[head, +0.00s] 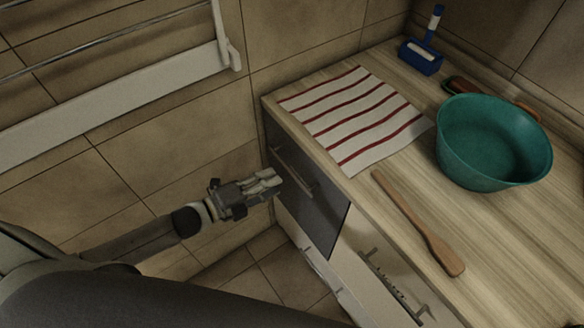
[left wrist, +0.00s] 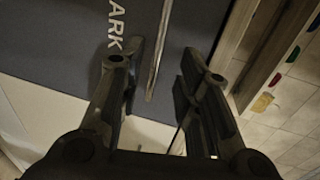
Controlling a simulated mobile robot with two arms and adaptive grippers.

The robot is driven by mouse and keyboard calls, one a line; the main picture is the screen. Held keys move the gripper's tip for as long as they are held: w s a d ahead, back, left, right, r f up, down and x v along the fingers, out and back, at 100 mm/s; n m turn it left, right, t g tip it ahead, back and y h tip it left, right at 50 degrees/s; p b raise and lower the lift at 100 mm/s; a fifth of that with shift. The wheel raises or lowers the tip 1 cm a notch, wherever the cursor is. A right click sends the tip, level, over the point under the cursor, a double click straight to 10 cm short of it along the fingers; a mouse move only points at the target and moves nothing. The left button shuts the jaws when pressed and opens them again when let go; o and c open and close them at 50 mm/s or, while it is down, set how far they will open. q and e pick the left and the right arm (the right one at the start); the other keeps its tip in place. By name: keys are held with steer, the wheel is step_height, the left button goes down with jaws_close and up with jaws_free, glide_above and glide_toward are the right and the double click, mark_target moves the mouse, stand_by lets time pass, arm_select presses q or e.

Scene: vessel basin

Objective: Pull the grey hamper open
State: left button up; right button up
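The grey hamper (head: 322,212) is a dark grey front panel at the far left end of the cabinet, under the worktop, and it looks closed. Its bar handle (head: 293,172) runs along the upper part of the panel. My left gripper (head: 274,183) is just in front of the panel, close to the handle. In the left wrist view the grey hamper (left wrist: 60,40) bears pale lettering. There the fingers of my left gripper (left wrist: 165,68) are apart, with the handle (left wrist: 158,55) showing between them; I cannot tell whether they touch it. My right gripper is not in view.
A pale drawer (head: 372,285) with a bar handle adjoins the hamper. On the worktop (head: 375,225) are a striped cloth (head: 352,115), wooden spatula (head: 415,222), green basin (head: 490,145) and blue lint roller (head: 422,55). A towel rail (head: 110,35) is on the wall.

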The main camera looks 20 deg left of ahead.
mark_target(291, 171)
arm_select(q)
steer(key=x, duration=0.7)
steer(key=shift+w+f+p, duration=0.1)
steer(key=shift+w+p, duration=0.15)
steer(key=shift+p, duration=0.15)
steer(key=shift+w+d+f, duration=0.1)
steer(key=shift+w, duration=0.1)
steer(key=shift+c, duration=0.4)
jaws_close()
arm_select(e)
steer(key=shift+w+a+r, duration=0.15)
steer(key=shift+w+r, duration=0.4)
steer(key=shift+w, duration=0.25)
